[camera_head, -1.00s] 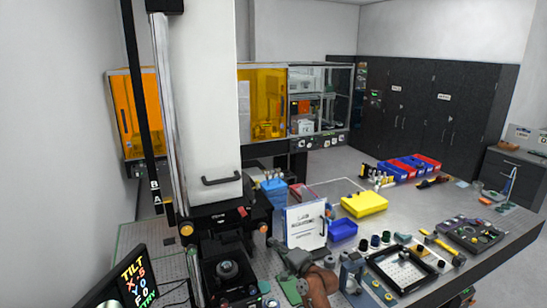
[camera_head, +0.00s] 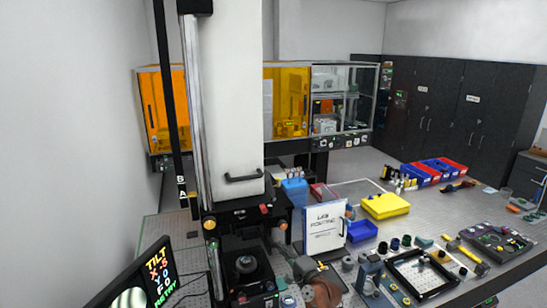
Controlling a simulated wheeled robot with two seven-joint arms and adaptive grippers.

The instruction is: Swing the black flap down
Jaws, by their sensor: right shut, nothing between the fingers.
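The interferometer's tall white housing (camera_head: 232,90) stands left of centre, with a black handle (camera_head: 244,178) low on its front. A black block with a small red mark (camera_head: 264,210) sits beneath it, above a dark stage with a round grey part (camera_head: 246,264). A long black upright strip (camera_head: 167,90) runs beside the housing. I cannot tell for certain which black part is the flap or how it is hinged. My right gripper (camera_head: 287,254) is small, shut and empty, right of the stage and in front of the white sign. My left gripper is out of view.
A monitor (camera_head: 150,278) fills the lower left.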

